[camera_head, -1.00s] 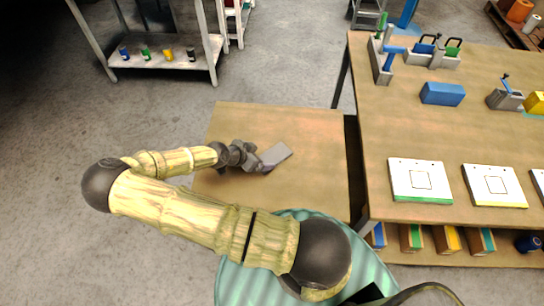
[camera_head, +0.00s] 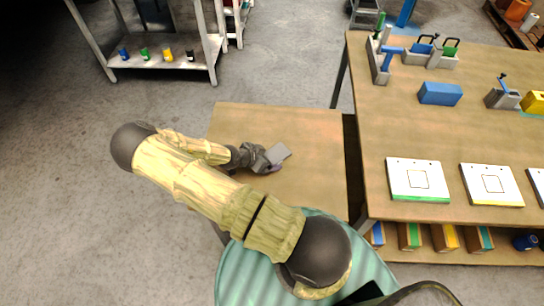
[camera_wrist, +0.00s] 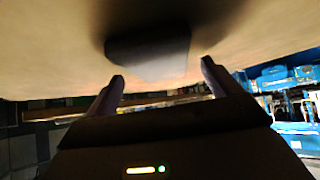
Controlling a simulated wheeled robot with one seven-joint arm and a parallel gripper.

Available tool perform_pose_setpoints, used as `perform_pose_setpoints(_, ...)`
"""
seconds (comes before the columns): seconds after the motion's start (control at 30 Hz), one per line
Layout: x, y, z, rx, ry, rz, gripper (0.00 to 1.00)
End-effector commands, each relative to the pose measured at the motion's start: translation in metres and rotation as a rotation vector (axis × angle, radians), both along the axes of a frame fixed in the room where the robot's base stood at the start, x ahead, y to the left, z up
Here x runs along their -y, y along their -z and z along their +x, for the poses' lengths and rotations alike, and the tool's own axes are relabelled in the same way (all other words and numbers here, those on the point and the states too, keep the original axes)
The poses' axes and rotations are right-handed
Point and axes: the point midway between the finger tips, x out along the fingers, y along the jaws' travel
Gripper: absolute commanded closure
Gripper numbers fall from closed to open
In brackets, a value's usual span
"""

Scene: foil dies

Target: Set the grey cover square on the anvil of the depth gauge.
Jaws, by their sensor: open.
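The grey cover, a flat grey piece (camera_head: 280,152), lies on the small wooden table at the tip of my arm. My gripper (camera_head: 272,166) is beside it, low over the table. In the wrist view the two fingers of my gripper (camera_wrist: 162,72) are apart, with a dark grey block (camera_wrist: 148,47), likely the same cover, ahead between them. I cannot tell whether a finger touches it. A grey upright stand with a blue lever (camera_head: 381,62), perhaps the depth gauge, stands at the back left of the large table. Its anvil is too small to make out.
The small table (camera_head: 315,130) is otherwise clear; a gap separates it from the large table (camera_head: 410,135). The large table holds a blue block (camera_head: 441,93), a grey fixture (camera_head: 504,98) and white boards (camera_head: 418,179). A shelf (camera_head: 165,60) with small cans stands at back left.

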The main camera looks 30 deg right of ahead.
Motion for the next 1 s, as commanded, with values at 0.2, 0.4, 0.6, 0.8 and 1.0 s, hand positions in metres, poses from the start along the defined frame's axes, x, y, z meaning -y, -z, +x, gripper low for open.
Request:
perform_pose_setpoints(0.2,0.0066,0.0067,0.0015,0.001,-0.001,0.000,0.11)
perform_pose_setpoints(0.4,0.0064,0.0067,0.0013,0.001,-0.001,0.000,0.11)
perform_pose_setpoints(0.6,0.0065,0.0066,0.0012,0.001,-0.001,0.000,0.11)
perform_pose_setpoints(0.8,0.0064,0.0065,0.0012,0.001,-0.001,0.000,0.36)
perform_pose_setpoints(1.0,0.0065,0.0064,0.0013,0.001,0.000,0.000,0.65)
